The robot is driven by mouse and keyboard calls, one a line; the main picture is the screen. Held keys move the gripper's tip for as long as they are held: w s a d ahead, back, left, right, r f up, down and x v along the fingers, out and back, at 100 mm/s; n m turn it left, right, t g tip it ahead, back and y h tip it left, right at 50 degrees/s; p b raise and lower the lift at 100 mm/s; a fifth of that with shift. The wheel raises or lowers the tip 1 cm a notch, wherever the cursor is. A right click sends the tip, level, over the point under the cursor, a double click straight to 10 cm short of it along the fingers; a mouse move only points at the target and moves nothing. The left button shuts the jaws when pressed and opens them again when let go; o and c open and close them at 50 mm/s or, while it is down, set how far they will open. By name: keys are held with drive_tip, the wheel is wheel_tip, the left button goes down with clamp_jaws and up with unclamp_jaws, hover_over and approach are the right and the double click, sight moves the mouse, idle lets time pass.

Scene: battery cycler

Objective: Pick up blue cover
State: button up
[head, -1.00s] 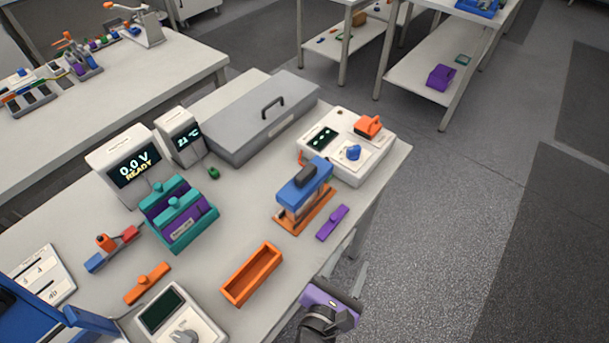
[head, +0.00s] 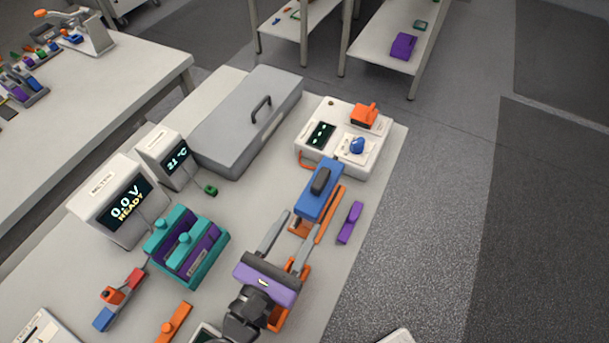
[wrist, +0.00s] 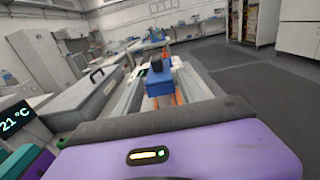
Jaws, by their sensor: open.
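The blue cover (head: 318,191) with a dark grip on top sits on an orange base near the right edge of the table. In the wrist view the blue cover (wrist: 160,82) is straight ahead, between the finger lines. My gripper (head: 283,234) has a purple body and two grey fingers. It is open and empty, pointing at the blue cover from the near side, with the fingertips short of it. The gap between fingertips and cover is hard to judge.
A purple piece (head: 350,222) lies right of the cover. A teal and purple holder (head: 186,245) stands to the left. A white box with knobs (head: 326,150) stands behind, and a grey lidded case (head: 246,121) is back left. An orange tray (head: 277,318) is partly under my gripper.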

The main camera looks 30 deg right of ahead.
sight(321, 181)
drive_tip(key=b+x, duration=0.4)
drive_tip(key=x, duration=0.8)
drive_tip(key=shift+w+a, duration=0.15)
drive_tip(key=shift+w, duration=0.05)
clamp_jaws()
